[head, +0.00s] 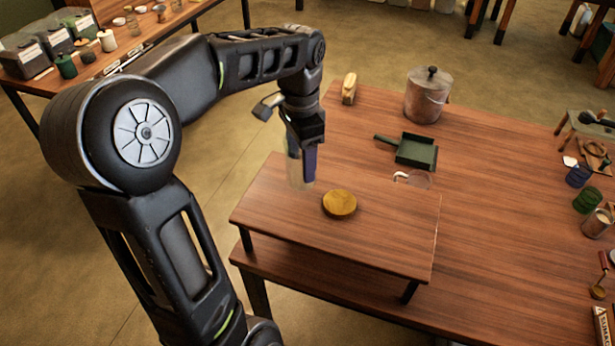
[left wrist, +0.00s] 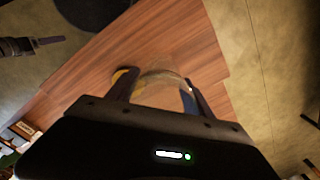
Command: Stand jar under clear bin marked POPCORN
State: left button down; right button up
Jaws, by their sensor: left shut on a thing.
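My left gripper (head: 303,142) is shut on a clear, see-through jar (head: 299,173) and holds it upright at the left edge of the low raised stand (head: 385,235) on the wooden table. I cannot tell whether the jar's base touches the stand. In the left wrist view the round jar (left wrist: 160,84) sits between the two fingers (left wrist: 158,92). Bins with white labels (head: 25,58) stand on another table at the far upper left; their words are too small to read, so I cannot tell which says POPCORN.
A yellow-brown round disc (head: 340,203) lies on the stand, right of the jar. Behind are a green dustpan (head: 416,151), a lidded metal pot (head: 427,97) and a brush (head: 349,88). Bare floor separates the two tables.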

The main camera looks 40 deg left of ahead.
aim_at(301, 174)
pick_arm(q)
jog(key=shift+f, duration=0.45)
notch_tip(301, 174, down, 3)
jog(key=shift+f, duration=0.35)
jog(key=shift+f, duration=0.2)
jog(key=shift+c, duration=2.1)
grip_release()
jog(key=shift+r, duration=0.15)
